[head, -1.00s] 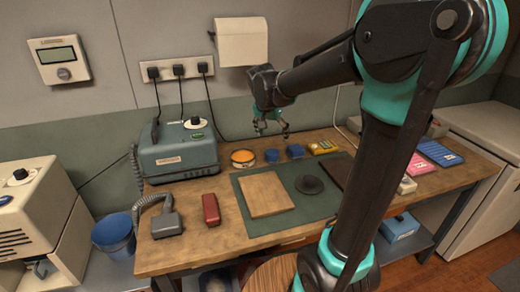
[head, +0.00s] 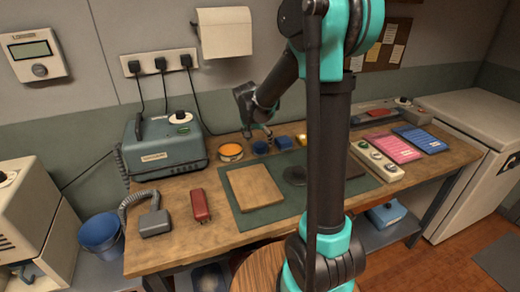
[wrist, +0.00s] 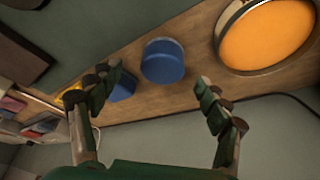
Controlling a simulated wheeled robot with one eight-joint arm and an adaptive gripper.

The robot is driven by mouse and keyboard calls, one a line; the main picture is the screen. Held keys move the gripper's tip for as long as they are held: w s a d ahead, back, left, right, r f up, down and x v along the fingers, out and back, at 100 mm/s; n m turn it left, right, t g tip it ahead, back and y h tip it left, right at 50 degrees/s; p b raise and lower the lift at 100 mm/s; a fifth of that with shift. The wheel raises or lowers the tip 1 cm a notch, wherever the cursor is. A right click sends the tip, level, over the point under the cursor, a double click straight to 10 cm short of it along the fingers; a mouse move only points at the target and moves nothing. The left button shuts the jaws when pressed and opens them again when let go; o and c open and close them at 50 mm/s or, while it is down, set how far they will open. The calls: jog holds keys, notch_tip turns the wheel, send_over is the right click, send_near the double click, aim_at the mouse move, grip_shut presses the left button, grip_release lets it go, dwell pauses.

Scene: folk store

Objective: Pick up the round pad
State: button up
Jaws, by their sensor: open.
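Two round things could be the pad. An orange disc with a pale rim (head: 230,152) lies at the back of the bench; it also shows at the upper right of the wrist view (wrist: 268,35). A flat dark disc (head: 294,175) lies on the green mat and is partly hidden by my arm. My gripper (head: 257,133) is above the back of the bench, right of the orange disc, near two small blue round tubs (head: 261,147). In the wrist view my gripper (wrist: 159,78) is open and empty, with a blue tub (wrist: 163,62) showing between its fingers.
A tan board (head: 255,188) lies on the green mat (head: 262,216). A red stapler-like object (head: 200,205) and a grey-green machine (head: 165,150) are to the left. Pink (head: 393,148) and blue (head: 420,139) pads lie at the right. A paper roll (head: 224,32) hangs behind.

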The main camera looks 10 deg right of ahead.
aim_at(260, 144)
jog(key=shift+w+x, duration=0.15)
jog(key=shift+x, duration=1.15)
jog(key=shift+w+x, duration=0.15)
jog(key=shift+x, duration=1.1)
jog(key=c, duration=1.2)
jog(key=shift+c, duration=0.2)
jog(key=shift+r, duration=0.1)
notch_tip(260, 144, up, 20)
